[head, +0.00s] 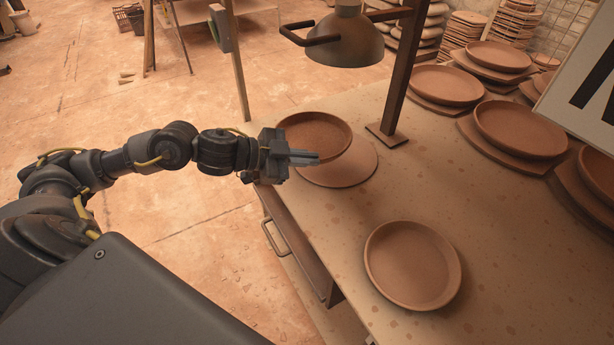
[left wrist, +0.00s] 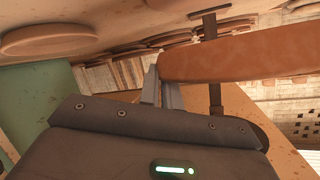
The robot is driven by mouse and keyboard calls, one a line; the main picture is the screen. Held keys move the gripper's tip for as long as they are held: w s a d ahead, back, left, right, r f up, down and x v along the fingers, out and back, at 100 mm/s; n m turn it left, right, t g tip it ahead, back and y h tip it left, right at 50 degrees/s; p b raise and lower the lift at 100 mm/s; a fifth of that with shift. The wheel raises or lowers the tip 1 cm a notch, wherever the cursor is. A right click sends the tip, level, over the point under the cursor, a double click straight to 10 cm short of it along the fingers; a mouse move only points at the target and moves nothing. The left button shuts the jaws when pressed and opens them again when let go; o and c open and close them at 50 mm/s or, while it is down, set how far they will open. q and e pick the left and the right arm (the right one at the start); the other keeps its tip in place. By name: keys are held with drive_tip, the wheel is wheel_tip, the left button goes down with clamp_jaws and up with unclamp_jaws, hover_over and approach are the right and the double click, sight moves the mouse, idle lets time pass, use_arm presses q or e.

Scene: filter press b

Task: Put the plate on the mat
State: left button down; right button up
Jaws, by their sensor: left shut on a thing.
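My left gripper (head: 305,157) is shut on the near rim of a brown clay plate (head: 313,132). In the left wrist view the fingers (left wrist: 163,88) meet the left end of this plate (left wrist: 245,60), which shows nearly edge-on. The plate appears to be held above the mat; the exact gap cannot be told. My right gripper is not in view.
Another clay plate (head: 412,265) lies on the table (head: 375,205) nearer the front. Several plates on boards (head: 520,128) stand along the right. The table's left edge is close to the gripper.

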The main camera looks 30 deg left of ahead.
use_arm(q)
drive_tip(key=w+f, duration=0.1)
drive_tip(key=f, duration=0.1)
drive_tip(key=w+a+f, duration=0.2)
drive_tip(key=w+f, duration=0.1)
drive_tip(key=shift+f, duration=1.85)
drive_tip(key=c, duration=1.6)
unclamp_jaws()
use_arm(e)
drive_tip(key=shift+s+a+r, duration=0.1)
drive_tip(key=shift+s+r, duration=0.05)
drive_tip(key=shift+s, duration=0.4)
use_arm(q)
drive_tip(key=shift+a, duration=0.1)
